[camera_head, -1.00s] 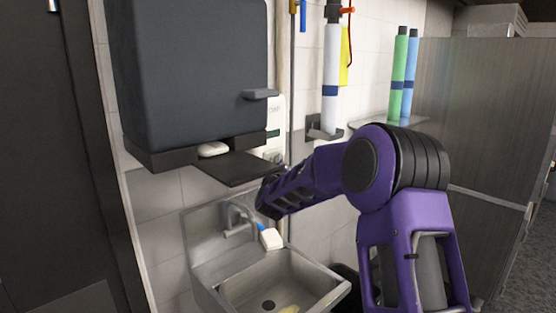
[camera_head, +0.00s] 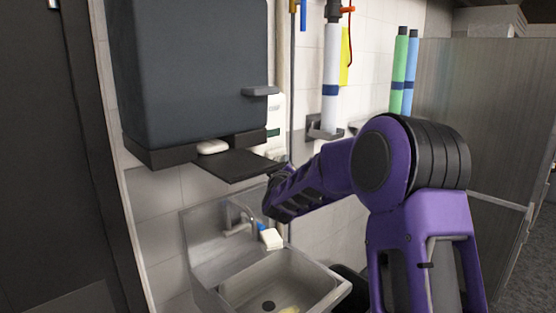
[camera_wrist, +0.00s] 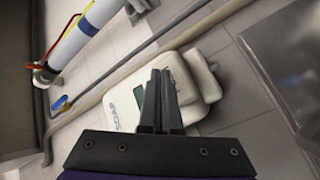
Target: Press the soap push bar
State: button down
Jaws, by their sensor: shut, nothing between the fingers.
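The white soap dispenser (camera_head: 275,122) is on the tiled wall, partly hidden behind the large dark box in the head view. In the wrist view the dispenser (camera_wrist: 122,100) shows the word SOAP and a dark green window. Its pale push bar (camera_wrist: 205,80) is the rounded part at the right end, just right of the fingertips. My gripper (camera_wrist: 162,75) is shut and empty, with its dark fingers across the front of the dispenser. I cannot tell whether they touch it. In the head view the fingers are not clearly visible beyond my purple wrist.
The dark box (camera_head: 195,70) and its black shelf (camera_head: 238,165) hang left of the dispenser. A steel sink (camera_head: 275,285) with a tap (camera_head: 238,217) is below. A grey pipe (camera_wrist: 185,45) runs alongside the dispenser. A white-and-blue cylinder (camera_head: 331,80) hangs to the right.

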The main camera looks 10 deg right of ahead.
jog(key=s+d+b, duration=0.1)
jog(key=s, duration=0.1)
jog(key=s+d+b, duration=0.1)
jog(key=s+d, duration=0.1)
dwell(0.4)
jog(key=shift+r, duration=0.1)
dwell(0.4)
